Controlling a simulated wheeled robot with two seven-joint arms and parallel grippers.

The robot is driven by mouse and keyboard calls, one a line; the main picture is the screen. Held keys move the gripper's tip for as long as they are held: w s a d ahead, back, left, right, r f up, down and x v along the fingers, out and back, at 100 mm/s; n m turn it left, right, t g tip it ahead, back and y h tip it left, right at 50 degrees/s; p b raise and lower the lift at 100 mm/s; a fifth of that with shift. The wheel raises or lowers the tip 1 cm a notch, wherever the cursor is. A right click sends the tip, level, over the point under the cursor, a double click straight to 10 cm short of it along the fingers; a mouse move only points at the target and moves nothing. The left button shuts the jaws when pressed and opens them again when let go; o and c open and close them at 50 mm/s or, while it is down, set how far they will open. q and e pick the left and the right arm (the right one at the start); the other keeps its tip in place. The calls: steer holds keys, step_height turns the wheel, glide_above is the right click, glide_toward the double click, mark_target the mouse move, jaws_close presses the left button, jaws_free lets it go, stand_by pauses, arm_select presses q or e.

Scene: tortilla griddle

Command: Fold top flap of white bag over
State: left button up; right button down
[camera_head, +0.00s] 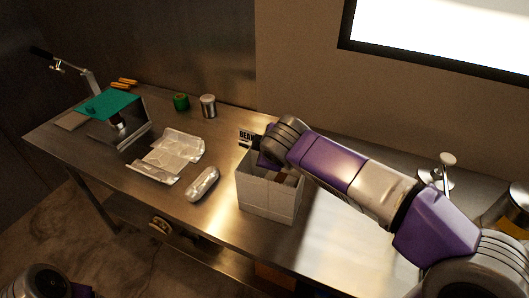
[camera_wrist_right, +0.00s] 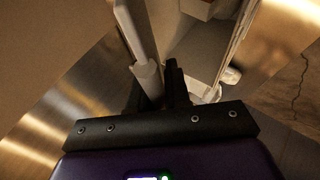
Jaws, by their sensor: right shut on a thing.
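The white bag (camera_head: 267,200) stands upright on the metal table, with its mouth open at the top. My right gripper (camera_head: 262,158) is at the back of the bag's rim, partly hidden by its own wrist. In the right wrist view the dark fingers of the right gripper (camera_wrist_right: 162,88) are shut on a white flap (camera_wrist_right: 147,72), and the bag's open inside (camera_wrist_right: 195,50) shows beside it. The flap stands up rather than lying over the opening. My left gripper is out of view.
A foil-wrapped roll (camera_head: 203,184) lies left of the bag, beside a crumpled foil sheet (camera_head: 172,154). A teal-topped press (camera_head: 110,105), a green roll (camera_head: 181,102) and a metal can (camera_head: 208,106) stand farther back. A "BEANS" label (camera_head: 246,138) shows behind the gripper.

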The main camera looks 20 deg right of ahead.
steer(key=shift+s+f, duration=0.1)
steer(key=shift+f, duration=0.1)
stand_by(0.4)
steer(key=c, duration=1.1)
jaws_free()
steer(key=shift+p+v, duration=0.85)
steer(key=shift+v, duration=2.95)
